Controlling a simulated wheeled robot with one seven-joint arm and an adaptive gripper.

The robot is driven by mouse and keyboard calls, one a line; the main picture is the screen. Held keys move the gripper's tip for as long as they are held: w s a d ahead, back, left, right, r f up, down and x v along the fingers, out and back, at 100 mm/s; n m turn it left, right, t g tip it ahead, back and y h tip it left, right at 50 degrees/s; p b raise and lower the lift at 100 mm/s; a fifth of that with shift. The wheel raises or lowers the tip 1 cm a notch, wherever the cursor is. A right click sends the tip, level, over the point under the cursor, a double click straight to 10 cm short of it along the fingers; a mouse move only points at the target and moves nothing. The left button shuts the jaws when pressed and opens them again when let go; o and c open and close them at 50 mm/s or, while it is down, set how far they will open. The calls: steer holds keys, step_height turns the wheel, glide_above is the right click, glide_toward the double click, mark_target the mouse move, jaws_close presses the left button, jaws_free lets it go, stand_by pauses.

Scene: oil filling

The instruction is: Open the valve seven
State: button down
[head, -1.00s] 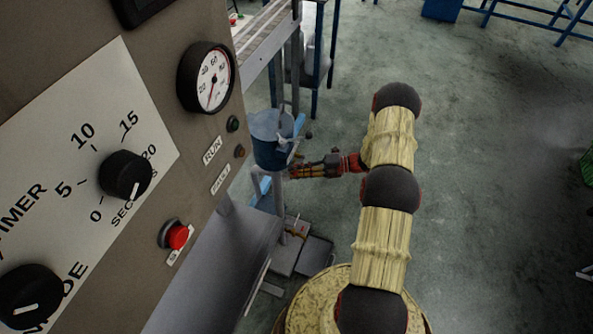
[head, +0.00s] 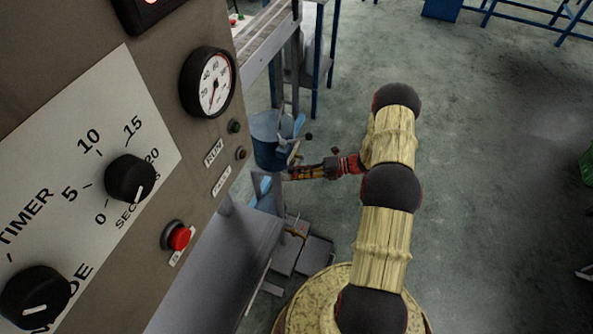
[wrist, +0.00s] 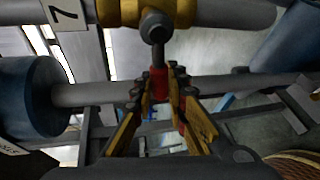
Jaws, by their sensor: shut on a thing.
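Valve seven shows in the wrist view as a brass-yellow body (wrist: 120,12) on a grey pipe, next to a white label marked 7 (wrist: 64,13). A dark lever (wrist: 157,50) with a red grip (wrist: 159,84) hangs from its round hub. My gripper (wrist: 160,88) is shut on the red grip, with a finger on each side. In the head view my gripper (head: 292,173) is just below the blue funnel-like vessel (head: 266,150); the lever is too small to make out there.
A control panel (head: 180,130) with gauge, knobs and red button fills the left of the head view. In the wrist view, a blue cylinder (wrist: 30,95) is at left and a second pipe (wrist: 235,87) runs behind my fingers. Open floor (head: 490,150) lies right of my arm.

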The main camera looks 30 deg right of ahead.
steer(key=f+n, duration=0.1)
steer(key=f+n+h, duration=0.1)
steer(key=shift+w+d+n+h+p, duration=0.2)
steer(key=shift+d+n+h+p, duration=0.1)
steer(key=shift+p, duration=0.05)
steer(key=w+d+f+n+t+h+b, duration=0.3)
steer(key=d+n+t+h+b, duration=0.1)
steer(key=n, duration=0.4)
steer(key=shift+w+d+f+h+b, duration=0.4)
steer(key=shift+h, duration=0.3)
steer(key=c, duration=1.7)
jaws_free()
steer(key=shift+c, duration=0.2)
steer(key=v, duration=1.2)
